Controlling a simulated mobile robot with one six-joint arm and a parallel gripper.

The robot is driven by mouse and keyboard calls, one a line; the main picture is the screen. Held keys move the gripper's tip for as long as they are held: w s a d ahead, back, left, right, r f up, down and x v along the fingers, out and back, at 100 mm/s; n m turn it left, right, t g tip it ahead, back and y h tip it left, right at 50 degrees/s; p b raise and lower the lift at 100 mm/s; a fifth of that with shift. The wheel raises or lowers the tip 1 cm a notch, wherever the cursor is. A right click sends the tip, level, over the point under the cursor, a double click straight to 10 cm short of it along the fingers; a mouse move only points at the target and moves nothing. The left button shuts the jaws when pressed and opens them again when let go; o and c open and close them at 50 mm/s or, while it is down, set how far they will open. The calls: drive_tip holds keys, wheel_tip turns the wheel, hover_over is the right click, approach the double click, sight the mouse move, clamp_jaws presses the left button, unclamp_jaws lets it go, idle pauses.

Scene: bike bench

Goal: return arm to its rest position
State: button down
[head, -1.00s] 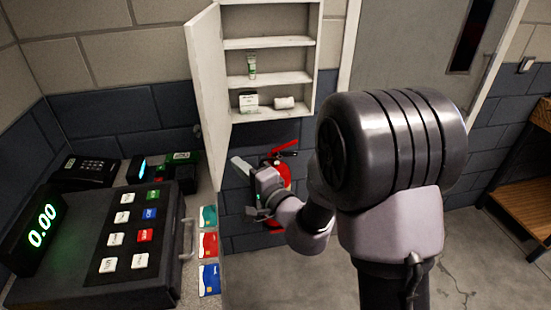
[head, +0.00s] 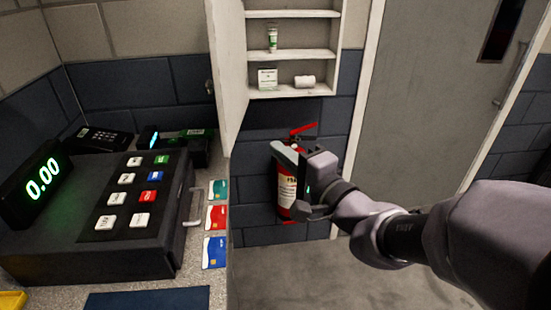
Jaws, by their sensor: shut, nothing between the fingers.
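My gripper (head: 290,178) is in the middle of the head view, in front of a red fire extinguisher (head: 286,205) that stands against the dark wall. The gripper is shut with nothing held, and it hides part of the extinguisher. My arm reaches in from the right edge of the picture. The gripper appears in open air, to the right of the counter (head: 220,177) and below the wall cabinet.
An open white cabinet (head: 290,92) holds a tube (head: 272,38), a small box (head: 267,79) and a white roll (head: 304,81). A cash register (head: 95,235) and several cards (head: 215,217) are on the counter. A grey door (head: 430,110) is right; floor below is clear.

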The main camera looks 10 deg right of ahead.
drive_tip(key=s+a+f+n+g+y, duration=0.1)
drive_tip(key=s+a+f+n+g, duration=0.1)
drive_tip(key=s+a+n+g, duration=0.45)
drive_tip(key=s+a+f+n+g+y, duration=0.1)
drive_tip(key=s+a+f+g, duration=0.15)
drive_tip(key=s, duration=0.75)
drive_tip(key=s+d+f+h, duration=0.2)
drive_tip(key=s+d+h, duration=0.1)
drive_tip(key=d, duration=0.3)
drive_tip(key=s+d+f+g+h, duration=0.1)
drive_tip(key=s+d+f+h, duration=0.1)
drive_tip(key=d+h, duration=0.3)
drive_tip(key=shift+s+d+f, duration=0.4)
drive_tip(key=shift+s+d, duration=0.3)
drive_tip(key=shift+d, duration=0.25)
